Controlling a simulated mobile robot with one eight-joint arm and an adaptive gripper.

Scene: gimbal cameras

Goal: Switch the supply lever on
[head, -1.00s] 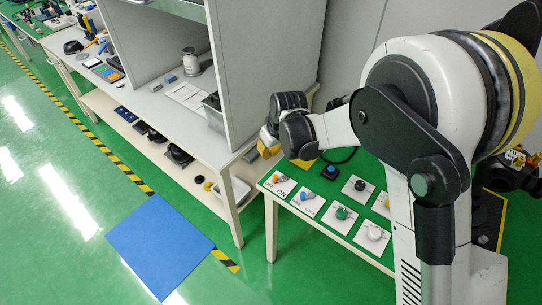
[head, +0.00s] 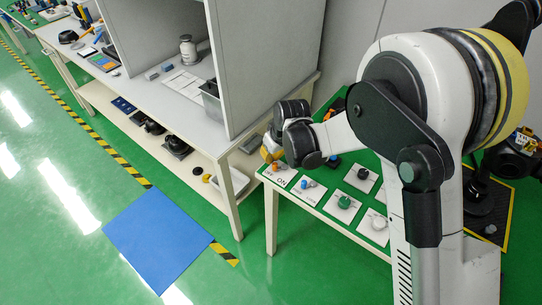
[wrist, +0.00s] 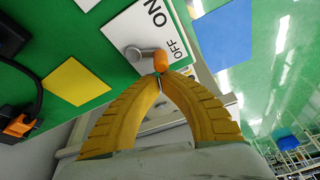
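The supply lever is a grey lever with an orange tip (wrist: 160,60) on a white plate (wrist: 162,28) marked ON and OFF. In the wrist view the orange tip is at the OFF end. In the head view the plate (head: 270,176) is at the near left corner of the green panel table, partly hidden by my gripper. My gripper (wrist: 160,75) has two yellow fingers whose tips meet right beside the orange tip. Nothing shows between them; whether they touch the lever I cannot tell. In the head view the fingers (head: 270,152) are just above the plate.
Other plates hold a blue control (head: 305,183), a green knob (head: 344,202) and a white knob (head: 379,223). A grey workbench with a tall partition (head: 265,70) stands close on the left. A blue mat (head: 158,238) lies on the open green floor.

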